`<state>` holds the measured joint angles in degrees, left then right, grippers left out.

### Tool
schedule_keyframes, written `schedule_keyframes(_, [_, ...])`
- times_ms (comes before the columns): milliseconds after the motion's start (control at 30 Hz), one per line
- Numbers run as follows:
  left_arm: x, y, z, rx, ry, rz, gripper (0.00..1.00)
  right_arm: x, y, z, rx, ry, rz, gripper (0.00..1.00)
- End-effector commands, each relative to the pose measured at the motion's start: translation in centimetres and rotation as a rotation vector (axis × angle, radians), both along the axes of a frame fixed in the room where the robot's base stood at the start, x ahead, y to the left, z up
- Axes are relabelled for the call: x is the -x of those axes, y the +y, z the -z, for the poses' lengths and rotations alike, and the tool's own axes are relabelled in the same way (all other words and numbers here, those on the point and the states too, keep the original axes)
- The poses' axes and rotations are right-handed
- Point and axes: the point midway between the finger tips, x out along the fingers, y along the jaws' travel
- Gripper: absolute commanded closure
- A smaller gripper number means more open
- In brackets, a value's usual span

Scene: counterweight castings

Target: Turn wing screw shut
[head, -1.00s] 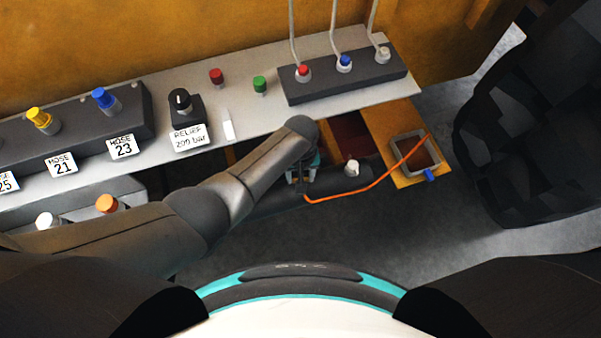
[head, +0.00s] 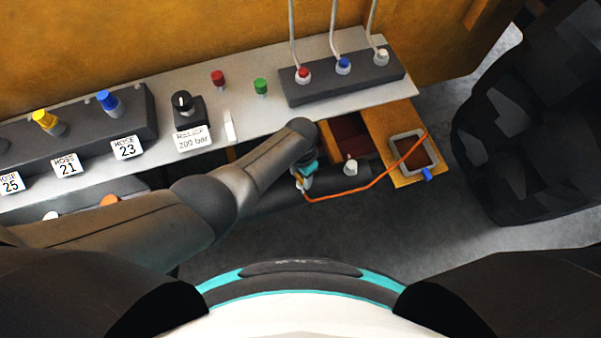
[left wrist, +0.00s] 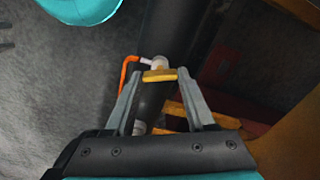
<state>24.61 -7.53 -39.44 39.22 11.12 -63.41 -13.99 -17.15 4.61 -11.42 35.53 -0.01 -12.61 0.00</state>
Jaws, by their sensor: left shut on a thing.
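The wing screw (left wrist: 159,75) shows in the left wrist view as a small brass-yellow bar on a pale fitting, with an orange hose (left wrist: 127,72) beside it. My left gripper (left wrist: 158,78) is shut on the wing screw, one grey fingertip at each end of it. In the head view my left gripper (head: 301,182) is small and partly hidden by its own arm, at the dark cylinder (head: 330,183) below the panel shelf. How far the screw is turned cannot be told. My right gripper is not in view.
The orange hose (head: 370,187) runs right to a square-rimmed container (head: 413,135) with a blue clip (head: 426,174). A white cap (head: 350,166) stands on the cylinder. The grey shelf (head: 235,95) carries knobs above my arm. A dark faceted mass (head: 530,120) stands at right.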

Motion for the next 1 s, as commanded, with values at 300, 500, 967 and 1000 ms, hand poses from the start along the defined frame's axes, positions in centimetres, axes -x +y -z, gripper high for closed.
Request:
schedule_keyframes(300, [0.19,0.06,0.12,-0.001,0.005,0.229,1.0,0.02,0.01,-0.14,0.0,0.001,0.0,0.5])
schedule_keyframes(500, [0.18,0.07,0.12,-0.002,0.004,0.316,1.0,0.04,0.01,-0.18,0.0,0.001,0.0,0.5])
schedule_keyframes(967, [0.17,0.09,0.14,-0.002,0.004,0.365,1.0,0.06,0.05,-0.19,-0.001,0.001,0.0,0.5])
schedule_keyframes(1000, [0.17,0.09,0.14,-0.002,0.004,0.365,1.0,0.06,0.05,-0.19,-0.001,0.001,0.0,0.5])
